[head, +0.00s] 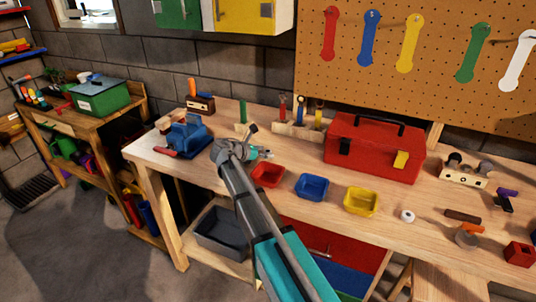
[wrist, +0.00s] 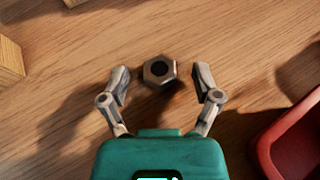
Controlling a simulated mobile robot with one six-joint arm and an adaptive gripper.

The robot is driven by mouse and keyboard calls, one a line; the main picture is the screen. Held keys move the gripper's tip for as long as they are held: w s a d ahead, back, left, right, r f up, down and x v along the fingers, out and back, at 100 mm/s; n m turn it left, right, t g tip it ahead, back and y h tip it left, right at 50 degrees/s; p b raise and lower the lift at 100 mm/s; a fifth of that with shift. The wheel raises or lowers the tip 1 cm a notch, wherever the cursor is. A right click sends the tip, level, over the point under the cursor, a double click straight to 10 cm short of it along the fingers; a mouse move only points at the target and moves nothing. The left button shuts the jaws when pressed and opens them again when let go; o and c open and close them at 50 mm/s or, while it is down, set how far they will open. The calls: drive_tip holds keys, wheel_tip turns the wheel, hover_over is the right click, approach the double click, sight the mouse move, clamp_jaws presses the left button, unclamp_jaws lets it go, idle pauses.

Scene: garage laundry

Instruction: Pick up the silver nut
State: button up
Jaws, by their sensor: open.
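The silver nut (wrist: 159,71) is a hexagonal metal piece with a dark hole, lying flat on the wooden workbench in the wrist view. My gripper (wrist: 160,76) is open above the bench, with one finger on each side of the nut. A small gap shows between each fingertip and the nut. In the head view my gripper (head: 256,143) is over the left part of the bench, and my arm hides the nut there.
A red bin (head: 268,175) stands just right of my gripper and also shows in the wrist view (wrist: 295,145). Blue (head: 312,187) and yellow (head: 360,200) bins follow. A blue vise (head: 186,138) stands to the left. A red toolbox (head: 372,148) sits behind.

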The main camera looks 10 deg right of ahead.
clamp_jaws()
idle(0.5)
drive_tip(key=shift+r, duration=0.15)
wheel_tip(320, 180, up, 3)
drive_tip(key=p, duration=0.3)
drive_tip(key=shift+f, duration=0.2)
drive_tip(key=s+a+r+p, duration=0.5)
drive_tip(key=s+r+p, duration=0.5)
drive_tip(key=s, duration=0.3)
idle(0.6)
